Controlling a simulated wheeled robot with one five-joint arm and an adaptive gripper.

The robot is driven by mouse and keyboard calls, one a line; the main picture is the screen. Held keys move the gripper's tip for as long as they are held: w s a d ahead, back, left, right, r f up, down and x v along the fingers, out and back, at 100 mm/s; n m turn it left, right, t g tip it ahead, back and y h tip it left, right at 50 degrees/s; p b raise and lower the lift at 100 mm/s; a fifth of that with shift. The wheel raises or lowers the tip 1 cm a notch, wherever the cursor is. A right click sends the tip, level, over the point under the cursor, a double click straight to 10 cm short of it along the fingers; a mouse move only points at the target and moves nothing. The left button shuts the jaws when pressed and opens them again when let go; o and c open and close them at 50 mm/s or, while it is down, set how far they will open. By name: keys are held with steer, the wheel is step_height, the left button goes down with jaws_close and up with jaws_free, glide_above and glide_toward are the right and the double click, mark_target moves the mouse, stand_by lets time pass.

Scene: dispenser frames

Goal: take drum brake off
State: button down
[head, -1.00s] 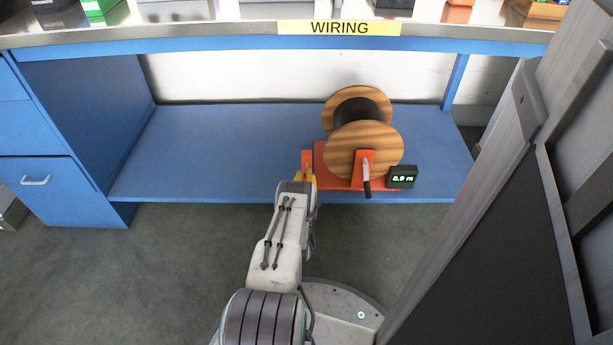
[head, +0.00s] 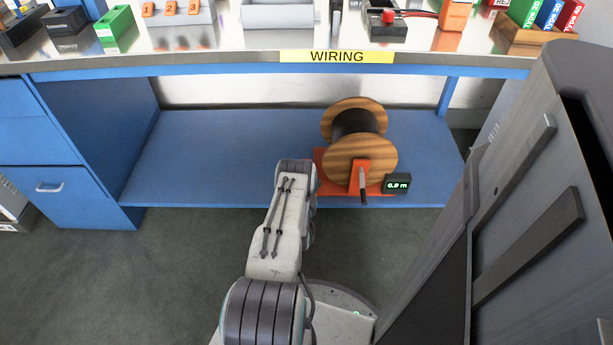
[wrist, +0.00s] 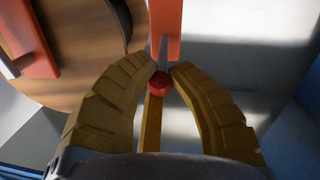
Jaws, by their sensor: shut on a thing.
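The cable drum (head: 362,157) has wooden flanges and a dark core, and sits on an orange stand (head: 389,189) on the lower shelf. In the wrist view the brake lever shows as a red knob (wrist: 160,85) on a thin metal piece beside an orange post (wrist: 165,30). My gripper (wrist: 164,70) has its two yellow fingers closed in around the knob, one on each side. A yellow bar below the knob runs toward my wrist. In the head view my wrist hides the fingers and the brake, left of the drum.
A small display (head: 397,184) stands at the stand's right. The blue shelf (head: 200,150) is clear to the left. The bench top (head: 220,45) with its WIRING label (head: 337,57) overhangs the shelf. A grey cabinet-like structure (head: 540,200) fills the right side.

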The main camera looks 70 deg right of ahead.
steer(key=c, duration=1.1)
jaws_free()
steer(key=shift+v, duration=3.75)
